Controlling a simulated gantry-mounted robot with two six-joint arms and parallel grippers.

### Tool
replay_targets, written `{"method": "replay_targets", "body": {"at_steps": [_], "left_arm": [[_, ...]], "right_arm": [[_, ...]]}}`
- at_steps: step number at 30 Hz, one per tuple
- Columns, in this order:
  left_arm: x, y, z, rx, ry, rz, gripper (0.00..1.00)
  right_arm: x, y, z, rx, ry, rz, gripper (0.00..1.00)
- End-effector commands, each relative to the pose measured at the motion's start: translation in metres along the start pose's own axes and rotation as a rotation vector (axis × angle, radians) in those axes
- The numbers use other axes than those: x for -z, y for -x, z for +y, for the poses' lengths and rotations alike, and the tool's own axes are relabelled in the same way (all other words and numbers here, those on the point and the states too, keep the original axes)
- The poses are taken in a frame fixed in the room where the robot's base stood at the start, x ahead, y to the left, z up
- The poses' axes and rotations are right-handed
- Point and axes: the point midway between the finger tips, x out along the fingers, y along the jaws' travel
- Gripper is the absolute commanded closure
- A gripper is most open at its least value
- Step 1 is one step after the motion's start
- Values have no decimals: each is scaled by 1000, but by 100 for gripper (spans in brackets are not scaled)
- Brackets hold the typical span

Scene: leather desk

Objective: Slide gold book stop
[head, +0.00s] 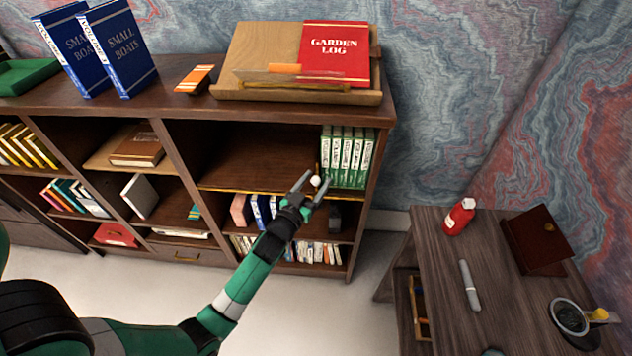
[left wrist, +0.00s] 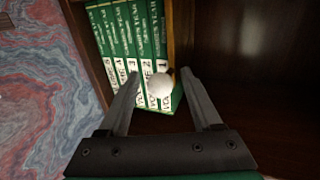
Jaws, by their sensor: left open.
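The gold book stop (head: 318,168) shows as a thin upright piece with a round white knob (head: 316,181) at its front. It stands at the left end of a row of green yearbooks (head: 346,155) on the upper right shelf. In the left wrist view the white knob (left wrist: 160,85) is between the fingers, with a bit of gold behind it and an upright brown panel (left wrist: 182,38) beside the green books (left wrist: 128,40). My left gripper (head: 316,179) is open around the knob; I cannot tell whether a finger touches it. My right gripper is not in view.
A gold rail (head: 240,191) runs along the shelf's front edge. The shelf left of the stop (head: 250,155) is empty. A red Garden Log book (head: 335,52) rests on a wooden stand above. A dark side table (head: 440,275) with a red bottle (head: 459,217) stands at right.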

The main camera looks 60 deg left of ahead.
Motion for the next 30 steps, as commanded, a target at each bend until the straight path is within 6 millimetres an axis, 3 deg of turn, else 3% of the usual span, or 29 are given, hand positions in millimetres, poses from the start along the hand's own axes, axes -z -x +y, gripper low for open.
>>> {"method": "replay_targets", "body": {"at_steps": [8, 20, 30], "left_arm": [[0, -4, 0, 0, 0, 0, 34], [0, -3, 0, 0, 1, 0, 100], [0, -3, 0, 0, 1, 0, 100]], "right_arm": [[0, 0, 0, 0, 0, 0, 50], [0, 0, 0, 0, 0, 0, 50], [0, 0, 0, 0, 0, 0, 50]]}}
